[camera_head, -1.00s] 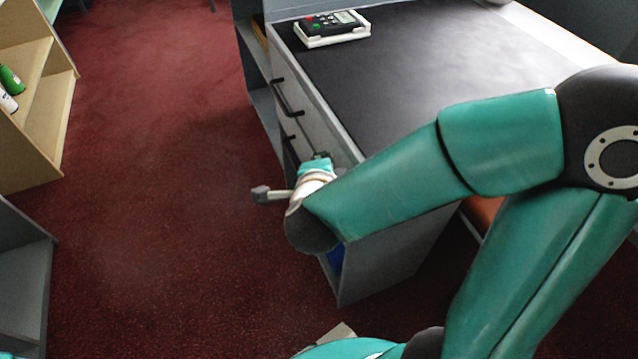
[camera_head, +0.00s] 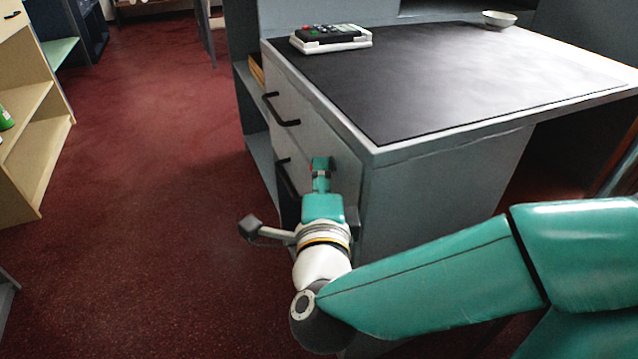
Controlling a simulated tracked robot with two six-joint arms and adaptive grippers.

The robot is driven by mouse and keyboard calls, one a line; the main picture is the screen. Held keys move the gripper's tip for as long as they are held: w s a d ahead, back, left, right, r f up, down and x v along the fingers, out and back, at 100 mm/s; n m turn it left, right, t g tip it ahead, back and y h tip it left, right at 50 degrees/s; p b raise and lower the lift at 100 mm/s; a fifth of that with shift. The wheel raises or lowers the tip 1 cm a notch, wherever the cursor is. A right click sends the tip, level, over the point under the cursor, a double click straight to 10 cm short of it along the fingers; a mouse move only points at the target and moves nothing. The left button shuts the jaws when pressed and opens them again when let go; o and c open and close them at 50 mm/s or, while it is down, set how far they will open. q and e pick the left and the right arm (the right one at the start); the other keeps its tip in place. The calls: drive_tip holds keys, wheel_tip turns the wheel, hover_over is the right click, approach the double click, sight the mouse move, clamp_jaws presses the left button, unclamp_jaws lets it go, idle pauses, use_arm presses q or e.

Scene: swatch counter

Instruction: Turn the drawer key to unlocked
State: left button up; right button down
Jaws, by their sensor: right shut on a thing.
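The desk's drawer front (camera_head: 300,118) is pale grey with a black bar handle (camera_head: 281,112). A second black handle (camera_head: 287,182) shows lower down. My right gripper (camera_head: 321,168) reaches the drawer front from the near side, to the right of the handles. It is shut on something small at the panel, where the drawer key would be. The fingers and wrist hide the key and its lock, so I cannot see which way the key is turned. My left gripper is not in view.
The desk's black top (camera_head: 430,75) carries a keypad device (camera_head: 330,38) and a small bowl (camera_head: 499,18). A wooden shelf (camera_head: 30,130) stands at the far left. Red carpet (camera_head: 150,200) is clear between the shelf and the desk.

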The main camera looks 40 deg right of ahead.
drive_tip(key=shift+f, duration=0.25)
drive_tip(key=c, duration=1.2)
unclamp_jaws()
drive_tip(key=shift+c, duration=0.2)
drive_tip(key=shift+r, duration=0.1)
drive_tip(key=shift+r, duration=0.1)
drive_tip(key=o, duration=0.5)
wheel_tip(320, 180, up, 10)
drive_tip(key=shift+s+f, duration=0.1)
drive_tip(key=shift+r, duration=0.2)
drive_tip(key=c, duration=0.5)
drive_tip(key=shift+f, duration=0.1)
